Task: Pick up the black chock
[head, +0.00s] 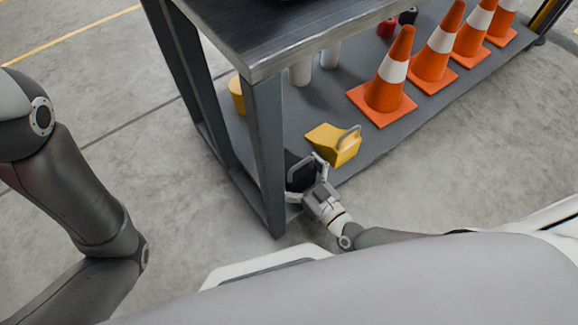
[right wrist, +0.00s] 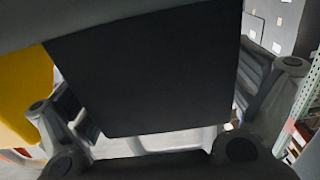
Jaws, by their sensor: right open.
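The black chock (head: 298,170) sits on the low shelf of the workbench, close to its front left leg. In the right wrist view the chock (right wrist: 145,75) fills the middle as a large dark face. My right gripper (head: 308,178) is at the chock. It is open, with one finger on each side of the chock in the wrist view (right wrist: 165,115); I cannot tell whether the fingers touch it. Part of the chock is hidden behind the gripper in the head view. My left arm shows at the left, but its gripper is out of view.
A yellow chock with a handle (head: 335,143) lies just beyond the black one. The bench leg (head: 268,155) stands close left of my gripper, and the tabletop (head: 260,45) overhangs the shelf. Several orange cones (head: 390,85) stand farther right. Open floor (head: 460,160) lies right of the shelf.

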